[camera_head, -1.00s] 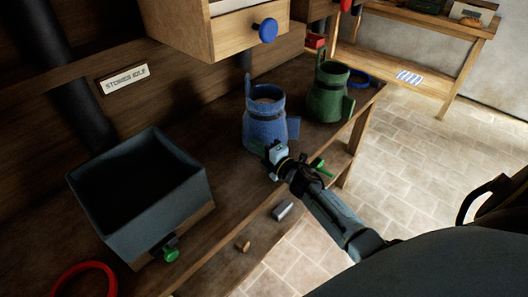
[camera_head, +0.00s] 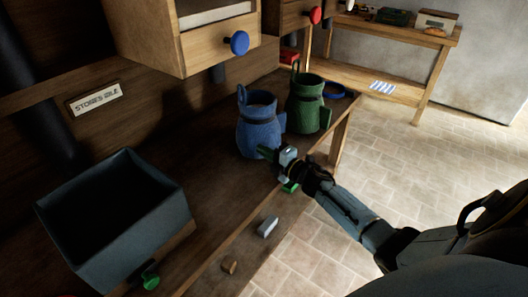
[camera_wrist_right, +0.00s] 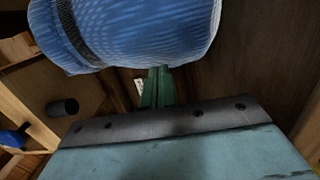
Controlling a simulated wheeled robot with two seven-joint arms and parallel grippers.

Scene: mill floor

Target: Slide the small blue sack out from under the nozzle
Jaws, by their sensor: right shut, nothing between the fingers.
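The small blue sack (camera_head: 258,131) stands upright and open-topped on the wooden bench. The dark nozzle (camera_head: 218,73) hangs under the wooden box with the blue knob, up and left of the sack in the head view. In the right wrist view, the sack (camera_wrist_right: 130,30) fills the top and the nozzle (camera_wrist_right: 62,107) shows at left, apart from it. My right gripper (camera_head: 270,154) is shut and empty at the sack's lower front right. Its green fingers (camera_wrist_right: 157,88) point at the sack; I cannot tell whether they touch. My left gripper is out of view.
A green sack (camera_head: 307,104) stands close to the right of the blue one. A grey bin (camera_head: 150,215) with a green knob is at the left. The wooden box (camera_head: 218,43) overhangs the bench (camera_head: 212,190). The bench between bin and blue sack is clear.

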